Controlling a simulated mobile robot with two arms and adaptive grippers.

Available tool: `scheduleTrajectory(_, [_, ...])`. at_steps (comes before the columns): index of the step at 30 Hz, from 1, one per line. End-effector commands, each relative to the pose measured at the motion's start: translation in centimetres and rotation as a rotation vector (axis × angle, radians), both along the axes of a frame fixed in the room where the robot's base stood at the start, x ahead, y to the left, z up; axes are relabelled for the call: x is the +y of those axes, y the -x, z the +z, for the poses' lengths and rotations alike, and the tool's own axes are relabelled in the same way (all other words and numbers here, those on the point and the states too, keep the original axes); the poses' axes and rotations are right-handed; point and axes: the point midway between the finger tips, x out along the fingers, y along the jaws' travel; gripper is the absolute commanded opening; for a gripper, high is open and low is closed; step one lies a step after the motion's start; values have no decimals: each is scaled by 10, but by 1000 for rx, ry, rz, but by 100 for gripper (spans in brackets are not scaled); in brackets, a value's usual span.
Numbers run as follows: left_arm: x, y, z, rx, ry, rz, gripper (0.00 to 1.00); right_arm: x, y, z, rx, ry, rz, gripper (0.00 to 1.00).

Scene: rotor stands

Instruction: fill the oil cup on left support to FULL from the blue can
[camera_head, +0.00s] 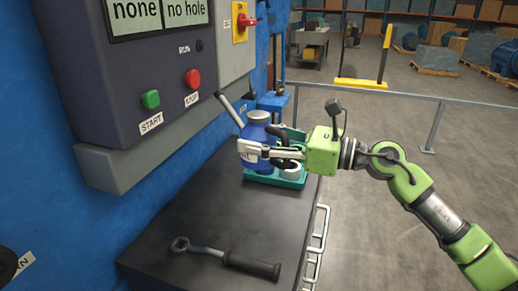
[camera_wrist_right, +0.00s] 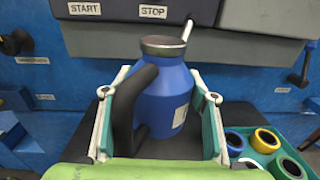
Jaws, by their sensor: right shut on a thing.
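The blue can (camera_head: 256,132) has a silver collar, a grey spout and a black handle. It stands upright over the dark bench top, by the teal tray. My right gripper (camera_head: 262,152) is around the can and shut on it. In the right wrist view the can (camera_wrist_right: 168,95) sits between the two fingers of the gripper (camera_wrist_right: 155,118), with its handle towards the camera. I cannot tell whether the can touches the bench or tray. The oil cup and the left support are not in view. My left gripper is not in view.
The teal tray (camera_wrist_right: 254,155) holds several coloured rings. A wrench with a black grip (camera_head: 228,257) lies at the bench's front. A control box (camera_head: 140,75) with START and STOP buttons overhangs the bench's left side. A handrail (camera_head: 317,245) edges the right. The bench middle is clear.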

Motion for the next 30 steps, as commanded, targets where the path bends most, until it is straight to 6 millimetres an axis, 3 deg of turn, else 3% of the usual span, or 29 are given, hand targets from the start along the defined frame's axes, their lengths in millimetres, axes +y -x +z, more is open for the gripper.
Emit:
scheduleTrajectory(5, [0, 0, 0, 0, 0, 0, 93, 0, 0, 2, -2, -2, 0, 23])
scheduleTrajectory(6, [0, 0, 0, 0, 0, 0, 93, 0, 0, 2, -2, -2, 0, 51])
scheduleTrajectory(11, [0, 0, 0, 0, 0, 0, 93, 0, 0, 2, -2, -2, 0, 11])
scheduleTrajectory(30, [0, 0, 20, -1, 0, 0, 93, 0, 0, 32, -4, -2, -1, 10])
